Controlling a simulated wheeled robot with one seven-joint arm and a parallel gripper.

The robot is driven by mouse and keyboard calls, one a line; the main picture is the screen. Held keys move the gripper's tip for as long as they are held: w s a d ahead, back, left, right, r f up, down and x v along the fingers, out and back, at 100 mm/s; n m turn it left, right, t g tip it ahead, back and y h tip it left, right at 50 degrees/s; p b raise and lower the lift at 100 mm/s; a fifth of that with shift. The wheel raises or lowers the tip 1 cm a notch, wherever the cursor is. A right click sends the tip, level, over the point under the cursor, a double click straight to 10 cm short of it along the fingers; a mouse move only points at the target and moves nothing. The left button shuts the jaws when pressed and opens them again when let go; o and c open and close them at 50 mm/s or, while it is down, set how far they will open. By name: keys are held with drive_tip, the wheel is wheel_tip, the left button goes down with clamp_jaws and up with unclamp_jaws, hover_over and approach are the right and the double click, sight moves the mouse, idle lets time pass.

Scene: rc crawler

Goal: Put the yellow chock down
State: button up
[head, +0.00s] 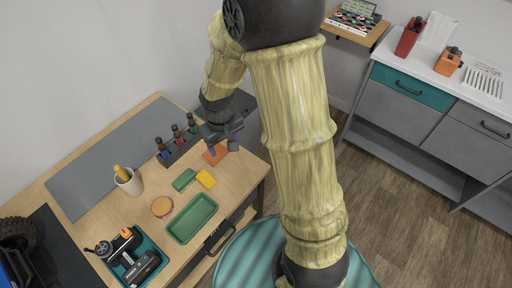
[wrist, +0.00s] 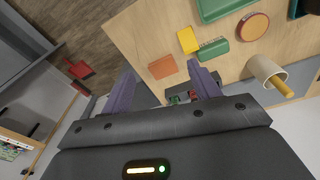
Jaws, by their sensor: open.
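The yellow chock (head: 206,178) lies on the wooden workbench, beside a green block (head: 184,180). In the wrist view the yellow chock (wrist: 187,39) is beyond the fingertips, between the green block (wrist: 212,50) and an orange block (wrist: 162,67). My gripper (head: 224,147) hangs above the bench near its right end, over the orange block (head: 215,155). In the wrist view my gripper (wrist: 160,68) has its two purple fingers wide apart with nothing held between them. The yellow chock is clear of the fingers.
A teal tray (head: 158,276) holds a controller at front left. The grey mat (head: 100,160) is largely bare.

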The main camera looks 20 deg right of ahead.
drive_tip(key=s+d+r+m+t, duration=0.1)
drive_tip(key=s+d+r+m, duration=0.2)
drive_tip(key=s+d+r, duration=0.3)
drive_tip(key=s, duration=0.3)
drive_tip(key=shift+s+d, duration=0.25)
drive_tip(key=shift+d, duration=0.05)
drive_tip(key=shift+o, duration=0.5)
drive_tip(key=shift+r, duration=0.1)
